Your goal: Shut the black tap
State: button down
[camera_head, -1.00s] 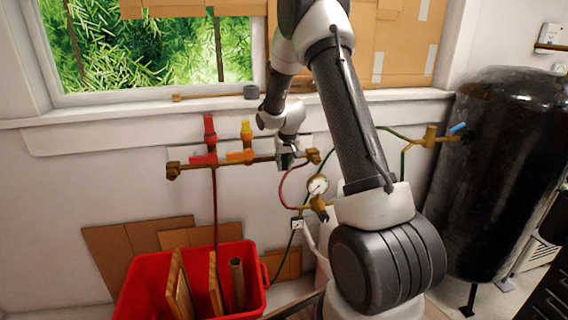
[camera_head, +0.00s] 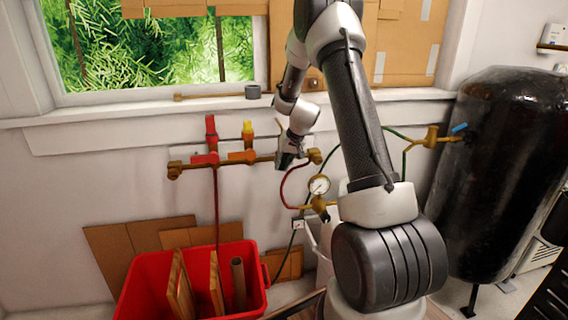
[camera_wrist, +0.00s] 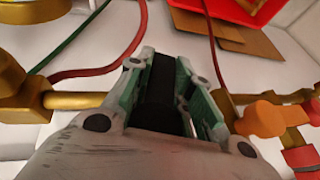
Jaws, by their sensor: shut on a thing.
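My gripper (camera_head: 284,162) is at the right part of the brass pipe (camera_head: 265,158) on the wall and leans down to the left in the head view. In the wrist view my gripper (camera_wrist: 170,75) is shut on the black tap (camera_wrist: 158,84), with a green-lined finger on each side of its dark handle. In the head view my gripper mostly hides the black tap. The red tap (camera_head: 211,132) and the yellow tap (camera_head: 248,134) stand upright to its left on the same pipe.
A pressure gauge (camera_head: 319,185) with hoses hangs below right of the gripper. A red crate (camera_head: 240,265) with boards stands on the floor. A black tank (camera_head: 497,170) is at the right. The window sill (camera_head: 130,113) runs above the pipe.

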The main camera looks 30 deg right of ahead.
jog(key=y, duration=0.2)
jog(key=a+t+y, duration=0.1)
jog(key=shift+w+r+m, duration=0.15)
jog(key=shift+r+m, duration=0.1)
jog(key=shift+m, duration=0.15)
jog(key=shift+w+a+r+m+t+y, duration=0.1)
jog(key=shift+a+r+m+t+y, duration=0.45)
jog(key=shift+y, duration=1.1)
jog(key=shift+w+a+r+m+t+y, duration=0.15)
jog(key=shift+r+m+t+y, duration=0.4)
jog(key=shift+t+y, duration=0.8)
jog(key=shift+a+r+m+t+y, duration=0.45)
jog(key=shift+r+y, duration=0.25)
jog(key=shift+y, duration=1.2)
jog(key=c, duration=1.3)
grip_release()
jog(key=shift+r, duration=0.1)
jog(key=shift+o, duration=0.2)
jog(key=shift+d+t, duration=0.15)
jog(key=shift+t, duration=0.1)
jog(key=v, duration=1.2)
